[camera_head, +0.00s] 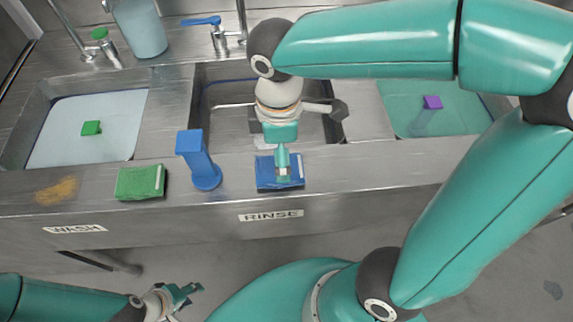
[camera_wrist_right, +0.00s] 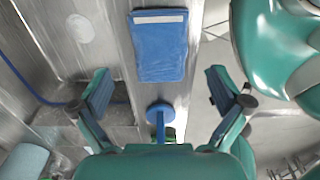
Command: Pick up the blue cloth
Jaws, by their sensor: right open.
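The blue cloth (camera_head: 267,182) lies folded on the steel front ledge above the RINSE label, with a pale strip along one edge. My right gripper (camera_head: 283,170) hangs above it and covers part of it in the head view. In the right wrist view the cloth (camera_wrist_right: 158,48) lies whole and flat beyond the open fingers (camera_wrist_right: 158,76), roughly centred between them, with nothing held. My left gripper (camera_head: 181,297) is low at the left, in front of the counter and away from the cloth; its finger gap is too small to read.
A blue upright brush-like tool (camera_head: 206,176) stands just left of the cloth, with a green cloth (camera_head: 141,182) further left. Basins lie behind the ledge; the left one holds a green-topped item (camera_head: 91,128), the right one a purple-topped item (camera_head: 432,102). Brown grains (camera_head: 56,190) lie at far left.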

